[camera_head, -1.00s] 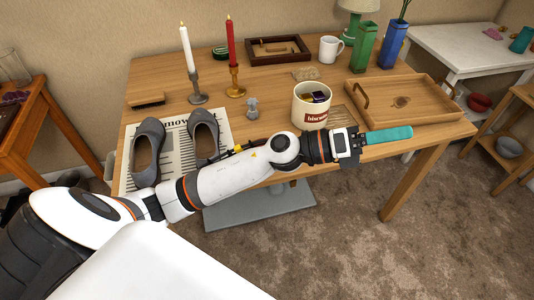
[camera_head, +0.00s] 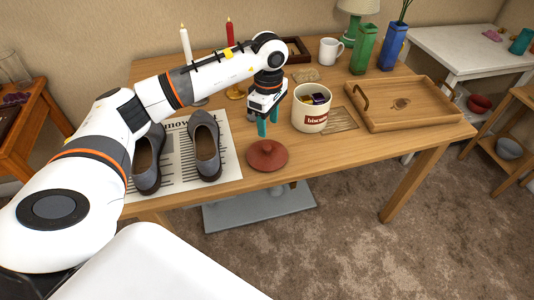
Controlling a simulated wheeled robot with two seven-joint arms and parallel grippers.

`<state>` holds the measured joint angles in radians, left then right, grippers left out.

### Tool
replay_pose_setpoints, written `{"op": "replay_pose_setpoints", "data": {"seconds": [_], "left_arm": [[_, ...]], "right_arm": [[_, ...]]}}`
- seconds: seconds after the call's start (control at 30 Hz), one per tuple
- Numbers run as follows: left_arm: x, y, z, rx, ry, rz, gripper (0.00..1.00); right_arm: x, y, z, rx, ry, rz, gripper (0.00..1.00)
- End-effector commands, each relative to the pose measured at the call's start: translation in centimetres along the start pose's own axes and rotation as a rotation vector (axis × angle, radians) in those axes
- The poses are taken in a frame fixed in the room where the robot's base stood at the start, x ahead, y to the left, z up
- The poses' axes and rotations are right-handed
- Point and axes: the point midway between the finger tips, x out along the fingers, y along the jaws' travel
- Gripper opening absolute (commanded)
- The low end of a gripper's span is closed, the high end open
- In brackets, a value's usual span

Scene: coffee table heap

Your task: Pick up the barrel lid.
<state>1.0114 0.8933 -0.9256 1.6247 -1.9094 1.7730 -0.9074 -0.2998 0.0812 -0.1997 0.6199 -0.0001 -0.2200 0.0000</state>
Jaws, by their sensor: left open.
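The barrel lid (camera_head: 266,157), round and reddish-brown with a small knob on top, lies flat near the front edge of the table. The cream biscuit barrel (camera_head: 308,120) stands open behind it to the right, with small packets (camera_head: 318,97) inside. My left gripper (camera_head: 267,128) points down with teal fingers apart, above and just behind the lid in the picture. It is empty and appears clear of the lid. My right gripper is not in view.
Grey shoes (camera_head: 206,150) on a newspaper (camera_head: 230,160) lie left of the lid. A wooden tray (camera_head: 405,122) is at right. Candles (camera_head: 229,32), a white mug (camera_head: 330,50) and vases (camera_head: 392,48) stand behind. The table front right of the lid is clear.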

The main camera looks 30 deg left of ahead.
Motion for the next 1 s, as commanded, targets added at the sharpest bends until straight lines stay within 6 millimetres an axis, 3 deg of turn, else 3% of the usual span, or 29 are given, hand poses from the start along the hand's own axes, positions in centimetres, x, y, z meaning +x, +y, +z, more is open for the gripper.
{"op": "replay_pose_setpoints", "data": {"seconds": [0.13,0.37,0.7,1.0], "left_arm": [[2.6,0.1,0.0,0.0,0.002,0.003,0.48],[4.4,0.0,0.0,-0.001,0.004,0.001,0.48],[8.8,-0.2,0.4,0.001,0.005,0.001,0.48],[9.2,-0.3,0.4,0.002,0.006,-0.003,0.45]], "right_arm": [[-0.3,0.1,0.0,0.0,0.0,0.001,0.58],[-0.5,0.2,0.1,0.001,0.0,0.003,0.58],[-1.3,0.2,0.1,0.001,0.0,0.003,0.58],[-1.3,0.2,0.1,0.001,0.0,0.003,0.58]]}}
